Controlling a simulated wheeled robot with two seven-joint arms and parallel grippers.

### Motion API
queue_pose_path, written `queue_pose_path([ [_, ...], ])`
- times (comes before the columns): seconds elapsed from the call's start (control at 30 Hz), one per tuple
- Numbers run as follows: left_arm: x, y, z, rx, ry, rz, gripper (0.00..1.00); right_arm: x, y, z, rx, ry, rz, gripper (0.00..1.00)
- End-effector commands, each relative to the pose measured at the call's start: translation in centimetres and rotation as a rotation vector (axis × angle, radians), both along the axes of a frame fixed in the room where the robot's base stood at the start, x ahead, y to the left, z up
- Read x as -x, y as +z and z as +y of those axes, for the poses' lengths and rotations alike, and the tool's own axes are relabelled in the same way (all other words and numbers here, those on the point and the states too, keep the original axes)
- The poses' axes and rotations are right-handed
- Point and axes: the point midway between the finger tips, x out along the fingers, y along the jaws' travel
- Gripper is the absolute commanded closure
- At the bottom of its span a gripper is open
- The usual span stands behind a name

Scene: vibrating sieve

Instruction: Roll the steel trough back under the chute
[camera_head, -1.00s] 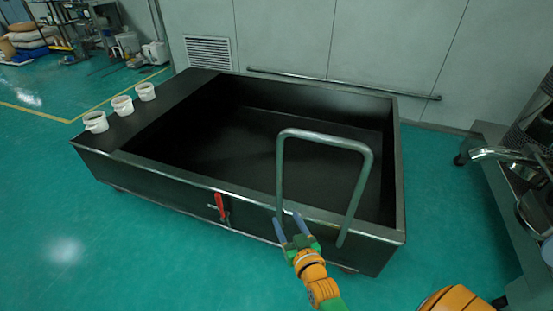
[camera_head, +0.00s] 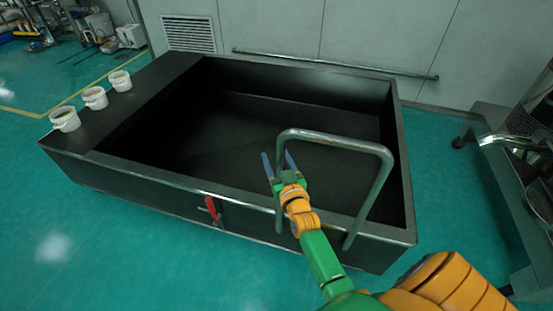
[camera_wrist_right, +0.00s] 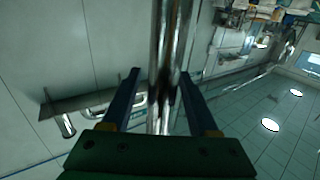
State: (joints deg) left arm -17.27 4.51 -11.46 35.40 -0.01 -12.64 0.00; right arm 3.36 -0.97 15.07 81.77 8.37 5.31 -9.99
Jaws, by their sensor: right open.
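The steel trough (camera_head: 240,187) is a large dark, open box on the teal floor. A grey U-shaped handle (camera_head: 340,139) rises from its near right side. My right gripper (camera_head: 278,158) is open at the handle's left upright, with one blue finger on each side of it in the picture. In the right wrist view the handle bar (camera_wrist_right: 168,60) runs between the two open fingers (camera_wrist_right: 160,82); contact cannot be told. My left gripper is not in view. The chute cannot be made out clearly.
Three white pots (camera_head: 95,98) stand on the trough's left ledge. A red lever (camera_head: 211,208) is on its near side. A wall with a horizontal rail (camera_head: 335,64) is behind it. Metal equipment (camera_head: 520,150) stands at the right.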

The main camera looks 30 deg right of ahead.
Motion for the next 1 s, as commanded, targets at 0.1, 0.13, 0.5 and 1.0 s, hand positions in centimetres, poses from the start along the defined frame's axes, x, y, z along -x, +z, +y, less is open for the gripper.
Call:
queue_pose_path([
  [0.1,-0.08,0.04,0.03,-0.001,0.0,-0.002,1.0,0.03,0.01,0.01,0.0,0.0,0.0,0.42],
  [0.13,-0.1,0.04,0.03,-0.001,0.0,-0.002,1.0,0.04,0.01,0.01,0.0,0.0,0.0,0.5],
  [0.5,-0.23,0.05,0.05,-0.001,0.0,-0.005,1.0,0.05,0.0,0.0,0.001,0.0,0.0,1.0],
  [1.0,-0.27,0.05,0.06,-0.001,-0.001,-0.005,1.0,0.06,0.0,0.02,0.001,0.0,0.0,1.0],
])
